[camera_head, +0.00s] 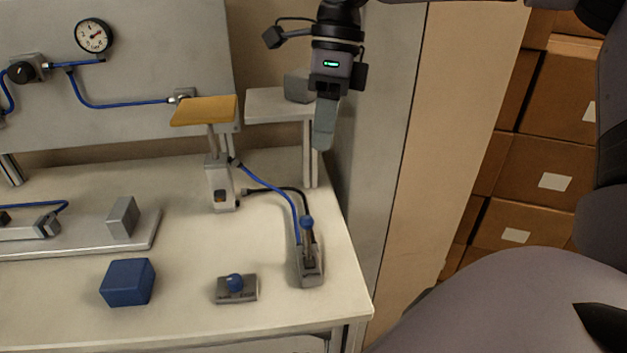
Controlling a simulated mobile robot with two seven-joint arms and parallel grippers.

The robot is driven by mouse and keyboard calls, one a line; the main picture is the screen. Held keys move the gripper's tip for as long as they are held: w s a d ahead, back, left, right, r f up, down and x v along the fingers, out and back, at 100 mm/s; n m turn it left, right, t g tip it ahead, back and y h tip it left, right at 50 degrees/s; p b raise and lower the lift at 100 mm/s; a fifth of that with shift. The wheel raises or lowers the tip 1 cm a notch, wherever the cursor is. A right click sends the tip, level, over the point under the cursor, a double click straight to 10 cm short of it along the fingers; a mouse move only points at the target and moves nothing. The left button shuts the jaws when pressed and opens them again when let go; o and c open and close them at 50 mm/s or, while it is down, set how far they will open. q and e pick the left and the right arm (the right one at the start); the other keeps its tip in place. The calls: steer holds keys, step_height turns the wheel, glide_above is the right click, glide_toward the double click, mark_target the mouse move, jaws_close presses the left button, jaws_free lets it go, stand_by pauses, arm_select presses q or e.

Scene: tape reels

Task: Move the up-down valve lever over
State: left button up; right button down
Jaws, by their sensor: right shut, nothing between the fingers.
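A valve (308,268) with an upright lever topped by a blue knob (307,222) stands near the table's right edge, with a blue and a black hose running to it. My right gripper (323,141) is shut and empty, pointing down above the table's back right corner. It is well above and behind the upright lever, apart from it. My left gripper is not in view.
A yellow-topped stand (205,110) and a small pale shelf (275,105) are left of my right gripper. A blue cube (128,282) lies at the table's front. A grey panel with a gauge (94,36) stands behind. Cardboard boxes (545,160) are at the right.

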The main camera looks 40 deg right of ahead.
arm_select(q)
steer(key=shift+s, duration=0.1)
arm_select(e)
steer(key=shift+s+a, duration=0.1)
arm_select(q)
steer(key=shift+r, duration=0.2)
arm_select(e)
glide_above(308, 237)
steer(key=w+d, duration=0.2)
steer(key=d, duration=0.1)
step_height(308, 237, down, 10)
steer(key=shift+w+d+r, duration=0.15)
steer(key=shift+w+r, duration=0.05)
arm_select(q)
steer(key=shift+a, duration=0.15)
